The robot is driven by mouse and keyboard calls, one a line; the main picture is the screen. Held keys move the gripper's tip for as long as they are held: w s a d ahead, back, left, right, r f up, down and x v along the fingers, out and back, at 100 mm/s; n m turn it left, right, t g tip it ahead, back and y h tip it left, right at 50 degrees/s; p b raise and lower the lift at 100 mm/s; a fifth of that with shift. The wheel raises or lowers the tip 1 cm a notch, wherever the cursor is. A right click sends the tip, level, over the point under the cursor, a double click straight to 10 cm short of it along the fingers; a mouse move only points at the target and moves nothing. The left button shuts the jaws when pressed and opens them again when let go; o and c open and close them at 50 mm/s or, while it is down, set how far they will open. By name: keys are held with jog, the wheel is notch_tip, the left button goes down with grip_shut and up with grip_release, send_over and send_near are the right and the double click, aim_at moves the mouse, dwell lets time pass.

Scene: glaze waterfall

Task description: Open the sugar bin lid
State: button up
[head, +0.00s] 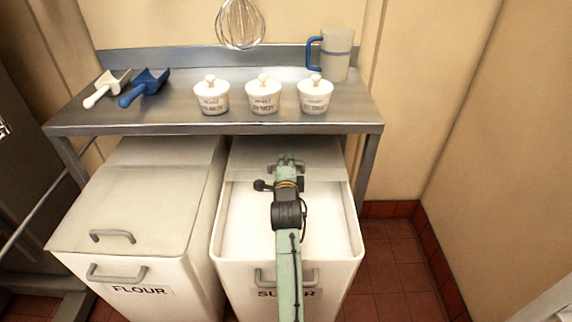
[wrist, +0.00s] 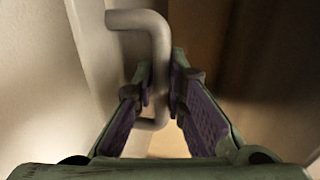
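The sugar bin (head: 340,268) is the white bin on the right under the table, its label partly hidden by my arm. Its front top is open and white contents show inside. Its lid (head: 325,158) is back at the rear of the bin, under the table's front edge; its exact tilt is hard to tell. My gripper (head: 287,161) is at the lid's grey handle. In the wrist view the handle (wrist: 160,55) passes between the two fingertips (wrist: 160,82), which appear closed around its bar. The bin's front handle (head: 262,278) is partly behind my arm.
The flour bin (head: 120,210) stands close on the left with its lid down. The steel table (head: 180,118) above holds three white lidded pots (head: 263,95), two scoops (head: 145,86) and a jug (head: 336,55). Open tiled floor (head: 400,265) lies to the right.

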jog(key=shift+o, duration=0.6)
jog(key=s+r, duration=0.2)
jog(key=s, duration=0.9)
jog(key=shift+s+r, duration=0.2)
jog(key=shift+s, duration=0.2)
